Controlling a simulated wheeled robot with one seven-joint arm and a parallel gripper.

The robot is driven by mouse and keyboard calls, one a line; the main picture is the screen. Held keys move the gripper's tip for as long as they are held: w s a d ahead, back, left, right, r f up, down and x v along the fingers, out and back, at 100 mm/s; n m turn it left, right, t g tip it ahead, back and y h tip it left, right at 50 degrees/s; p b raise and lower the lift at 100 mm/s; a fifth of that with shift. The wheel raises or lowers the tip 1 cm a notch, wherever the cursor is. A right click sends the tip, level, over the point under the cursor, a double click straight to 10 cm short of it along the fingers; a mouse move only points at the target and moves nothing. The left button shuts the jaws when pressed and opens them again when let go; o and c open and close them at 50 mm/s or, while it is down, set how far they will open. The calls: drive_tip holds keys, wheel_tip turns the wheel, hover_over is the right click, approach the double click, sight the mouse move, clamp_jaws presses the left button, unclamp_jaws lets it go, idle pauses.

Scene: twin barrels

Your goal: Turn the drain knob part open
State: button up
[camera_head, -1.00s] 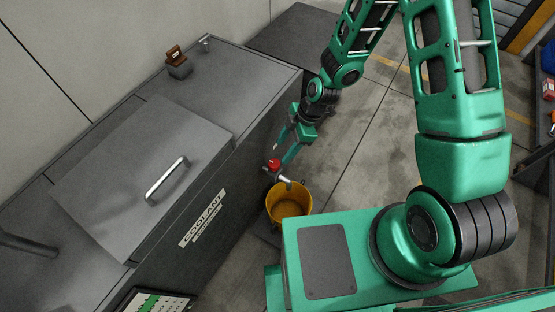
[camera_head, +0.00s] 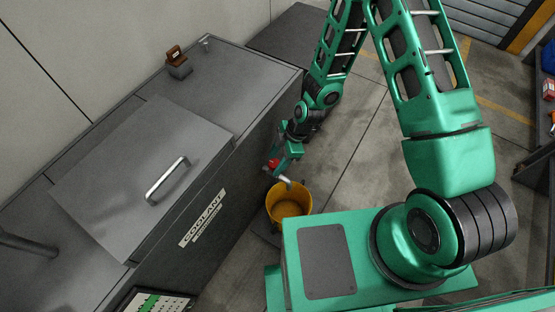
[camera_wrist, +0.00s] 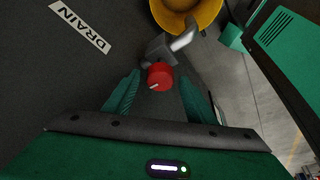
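The red drain knob (camera_wrist: 160,76) sits on a grey metal valve with a short spout (camera_wrist: 183,37), next to the DRAIN label (camera_wrist: 80,27) on the tank's dark side. It has a white mark toward its lower left in the wrist view. In the head view the knob (camera_head: 273,163) is partly covered by my gripper (camera_head: 281,166). In the wrist view my gripper (camera_wrist: 160,83) is open, with one green finger on each side of the knob. Gaps show between the knob and both fingers; whether the tips reach past it is unclear.
A yellow bucket (camera_head: 289,202) stands on the floor below the spout. The grey coolant tank (camera_head: 240,85) fills the left, with a handled lid (camera_head: 110,165) on top.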

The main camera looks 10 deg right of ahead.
drive_tip(key=c, duration=0.9)
drive_tip(key=shift+d, duration=0.25)
drive_tip(key=shift+a, duration=0.1)
drive_tip(key=shift+m, duration=0.3)
drive_tip(key=shift+s+a+m+t, duration=0.15)
drive_tip(key=shift+m+t, duration=0.4)
drive_tip(key=shift+m, duration=0.65)
drive_tip(key=shift+s+m+t, duration=0.1)
drive_tip(key=shift+m+t, duration=0.45)
drive_tip(key=shift+m, duration=0.65)
drive_tip(key=o, duration=1.1)
